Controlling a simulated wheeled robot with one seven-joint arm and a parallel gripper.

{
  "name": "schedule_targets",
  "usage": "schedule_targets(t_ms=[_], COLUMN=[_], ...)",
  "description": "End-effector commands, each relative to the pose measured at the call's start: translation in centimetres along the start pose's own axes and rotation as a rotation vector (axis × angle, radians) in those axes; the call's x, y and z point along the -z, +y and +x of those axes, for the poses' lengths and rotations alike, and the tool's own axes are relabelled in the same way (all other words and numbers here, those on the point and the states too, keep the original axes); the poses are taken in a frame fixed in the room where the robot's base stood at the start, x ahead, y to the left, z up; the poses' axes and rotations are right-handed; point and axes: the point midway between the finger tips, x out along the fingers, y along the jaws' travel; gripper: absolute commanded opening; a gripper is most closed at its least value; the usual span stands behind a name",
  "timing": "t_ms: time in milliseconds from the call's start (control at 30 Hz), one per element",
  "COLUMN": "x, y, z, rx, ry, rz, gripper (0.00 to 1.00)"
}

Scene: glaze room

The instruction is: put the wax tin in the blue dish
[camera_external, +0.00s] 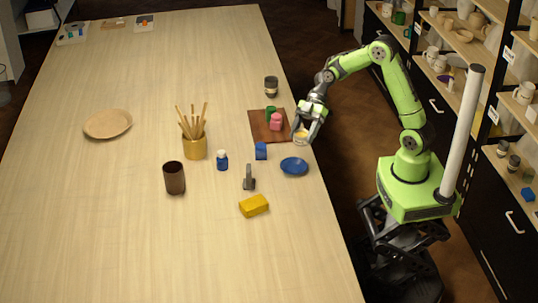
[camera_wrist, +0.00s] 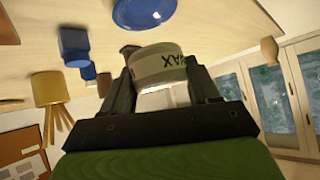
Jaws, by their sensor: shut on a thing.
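The wax tin (camera_wrist: 158,66) is a pale tin with a dark "WAX" label, held between the two fingers of my gripper (camera_wrist: 165,92) in the wrist view. In the external view, my gripper (camera_external: 303,133) is at the right edge of the table, with the tin (camera_external: 300,137) at its fingertips by the right edge of the brown board. The blue dish (camera_external: 294,166) lies on the table just below the tin in the picture, apart from it. It also shows at the top of the wrist view (camera_wrist: 145,12). The dish looks empty.
A brown board (camera_external: 258,128) carries a pink jar (camera_external: 276,121) and a green one (camera_external: 270,112). A dark-banded jar (camera_external: 271,86) stands behind.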

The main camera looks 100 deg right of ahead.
Motion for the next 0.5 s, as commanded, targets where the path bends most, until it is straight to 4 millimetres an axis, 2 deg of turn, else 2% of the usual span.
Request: schedule_targets(t_ms=[267,500], x=[-4.2,-4.6], y=[0.6,0.7], z=[3.6,3.9], rx=[0.003,0.000], ry=[0.002,0.001], rz=[-0.001,-0.005], gripper=[0.13,0.13])
